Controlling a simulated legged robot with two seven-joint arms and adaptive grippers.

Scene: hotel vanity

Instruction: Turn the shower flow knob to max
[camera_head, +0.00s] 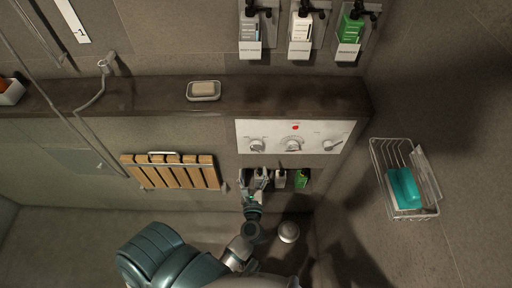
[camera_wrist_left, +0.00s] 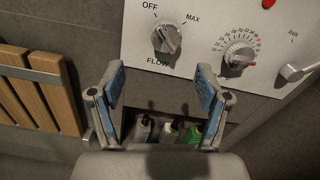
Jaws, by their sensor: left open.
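The white shower control panel (camera_head: 315,131) is on the wall under a ledge. Its flow knob (camera_head: 257,145) is the leftmost of three controls. In the left wrist view the flow knob (camera_wrist_left: 167,39) is a silver dial between the labels OFF and MAX, with FLOW printed below it. My left gripper (camera_head: 253,184) is below the panel. In the left wrist view its two blue-padded fingers (camera_wrist_left: 160,84) are spread apart with nothing between them, below the knob and not touching it. My right gripper is not visible.
A middle dial (camera_wrist_left: 238,54) and a right lever (camera_wrist_left: 297,72) share the panel. Small bottles (camera_head: 280,179) stand in a niche beneath it. A slatted wooden seat (camera_head: 172,171) is to the left, and a wire basket (camera_head: 405,180) is on the right wall.

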